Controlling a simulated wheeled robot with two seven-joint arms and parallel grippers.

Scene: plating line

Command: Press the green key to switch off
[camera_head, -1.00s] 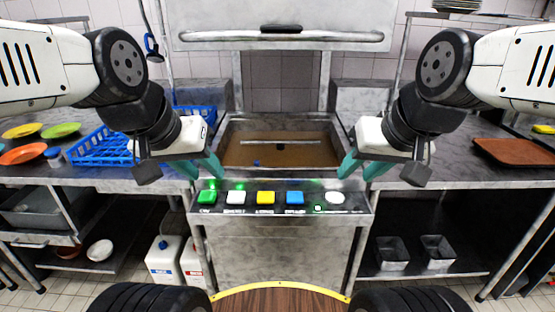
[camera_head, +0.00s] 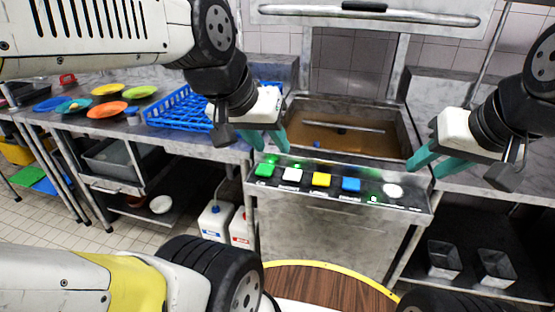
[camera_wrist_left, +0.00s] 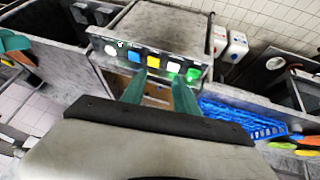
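The green key (camera_head: 265,169) is the leftmost key on the sloped front panel (camera_head: 310,196) of the machine. It also shows in the left wrist view (camera_wrist_left: 193,75), at the right end of the key row. My left gripper (camera_head: 271,144) is open and empty, its teal fingers just behind and above the green key in the head view. In the left wrist view its fingertips (camera_wrist_left: 160,82) are apart, with the panel beyond them. Contact with the key cannot be made out. My right gripper (camera_head: 428,166) is open and empty near the panel's right end.
White (camera_head: 292,174), yellow (camera_head: 321,180) and blue (camera_head: 351,185) keys and a round white button (camera_head: 393,191) share the panel. Behind is a basin (camera_head: 400,120) of brownish liquid. A blue rack (camera_head: 180,108) and coloured plates stand on the left counter. Small green lights glow on the panel.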

